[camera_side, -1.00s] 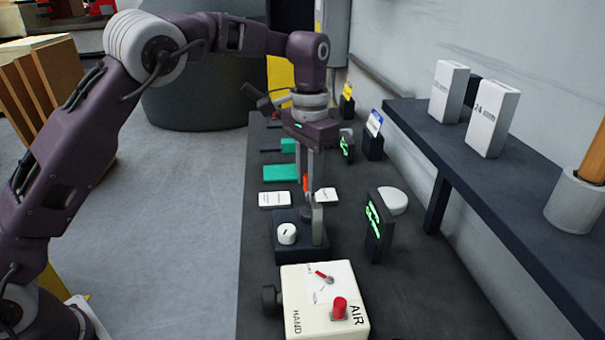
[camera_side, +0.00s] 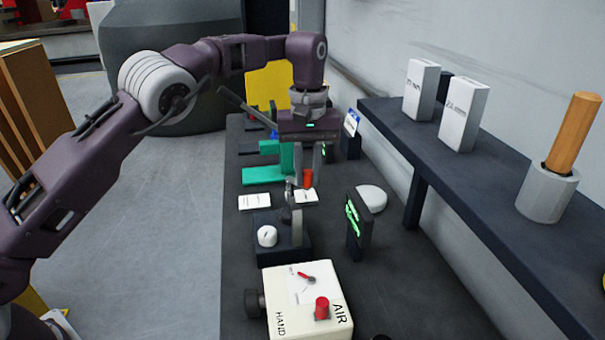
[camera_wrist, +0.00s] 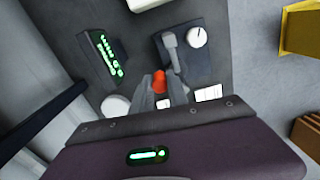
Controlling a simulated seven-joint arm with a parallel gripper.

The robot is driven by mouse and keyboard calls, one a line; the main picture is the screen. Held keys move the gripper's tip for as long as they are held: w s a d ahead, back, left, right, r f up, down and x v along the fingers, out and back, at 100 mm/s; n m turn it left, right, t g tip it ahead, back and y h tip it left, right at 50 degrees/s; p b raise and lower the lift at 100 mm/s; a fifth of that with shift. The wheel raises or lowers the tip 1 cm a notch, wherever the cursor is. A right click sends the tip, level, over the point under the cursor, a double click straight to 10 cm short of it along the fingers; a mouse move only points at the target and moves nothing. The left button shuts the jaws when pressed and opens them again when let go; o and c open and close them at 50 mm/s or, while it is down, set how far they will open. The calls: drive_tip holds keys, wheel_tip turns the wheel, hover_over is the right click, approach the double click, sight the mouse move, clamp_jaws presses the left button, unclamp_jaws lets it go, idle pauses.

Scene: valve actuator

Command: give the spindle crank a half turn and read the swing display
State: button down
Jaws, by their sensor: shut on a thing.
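The spindle crank stands on a dark base (camera_side: 265,247) with a white dial (camera_side: 267,236); its grey arm also shows in the wrist view (camera_wrist: 173,52). My gripper (camera_side: 309,180) points down behind the base, shut on the crank's red-orange grip (camera_wrist: 159,80). The fingers hide part of the grip and its join to the arm. The swing display (camera_side: 358,228) is a dark upright panel with lit green characters, right of the crank. It also shows in the wrist view (camera_wrist: 110,62). Its characters are too small and slanted to read.
A cream box (camera_side: 300,315) marked HAND and AIR, with a red knob, stands in front of the crank. A white round piece (camera_side: 371,198) sits behind the display. White cards and green parts (camera_side: 264,176) lie behind. A shelf (camera_side: 420,140) with boxes runs along the right.

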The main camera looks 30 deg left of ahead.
drive_tip(key=w+n, duration=0.1)
drive_tip(key=n, duration=0.1)
drive_tip(key=w+n, duration=0.1)
drive_tip(key=n, duration=0.1)
drive_tip(key=shift+n, duration=0.3)
drive_tip(key=shift+a, duration=0.1)
idle(0.5)
drive_tip(key=c, duration=1.3)
unclamp_jaws()
